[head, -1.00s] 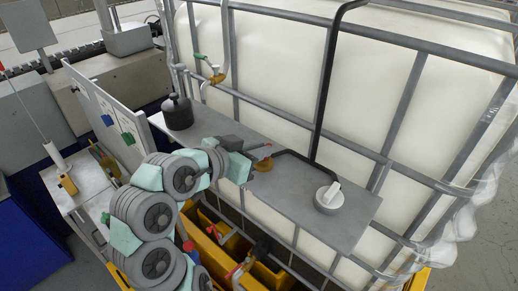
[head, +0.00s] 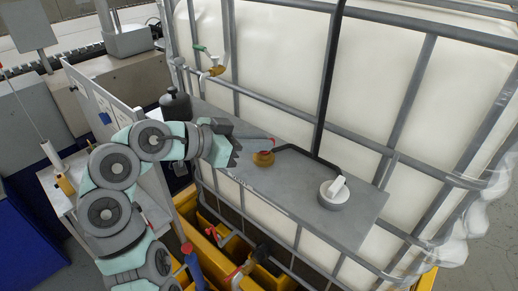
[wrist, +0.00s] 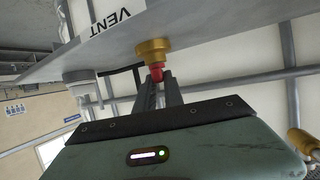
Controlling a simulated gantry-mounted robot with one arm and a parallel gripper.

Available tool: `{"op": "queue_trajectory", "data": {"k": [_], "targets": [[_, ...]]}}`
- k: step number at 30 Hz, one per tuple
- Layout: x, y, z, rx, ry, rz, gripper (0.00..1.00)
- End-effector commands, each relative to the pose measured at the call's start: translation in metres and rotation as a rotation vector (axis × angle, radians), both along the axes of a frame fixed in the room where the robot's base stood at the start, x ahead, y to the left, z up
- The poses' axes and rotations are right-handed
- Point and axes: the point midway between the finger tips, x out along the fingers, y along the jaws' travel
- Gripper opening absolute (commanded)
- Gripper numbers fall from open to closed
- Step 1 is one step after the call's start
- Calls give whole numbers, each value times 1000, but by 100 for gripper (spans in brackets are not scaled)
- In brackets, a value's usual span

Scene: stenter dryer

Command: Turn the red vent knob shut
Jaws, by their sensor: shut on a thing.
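The red vent knob (wrist: 156,74) sits on a round brass fitting (wrist: 153,50) beside a white label reading VENT (wrist: 112,16) in the wrist view. My gripper (wrist: 157,84) is shut on the red knob, its two dark fingers at the knob's sides. In the head view, my gripper (head: 264,138) reaches in from the left above the grey shelf. There the brass fitting (head: 263,158) stands on the shelf, with a small bit of the red knob (head: 272,141) showing. The fingers hide part of the knob. I cannot tell how far it is turned.
A dark bent pipe (head: 325,90) rises behind the fitting. The caged white tank (head: 370,90) stands behind, and a dark bottle (head: 176,105) is left. Yellow framing (head: 265,275) lies below.

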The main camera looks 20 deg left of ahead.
Motion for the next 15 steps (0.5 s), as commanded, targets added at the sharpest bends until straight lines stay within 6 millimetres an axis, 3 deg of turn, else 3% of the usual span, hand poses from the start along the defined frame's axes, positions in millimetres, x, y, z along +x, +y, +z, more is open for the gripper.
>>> {"op": "queue_trajectory", "data": {"k": [15], "targets": [[4, 3, 3, -3, 1, -330, 0]]}}
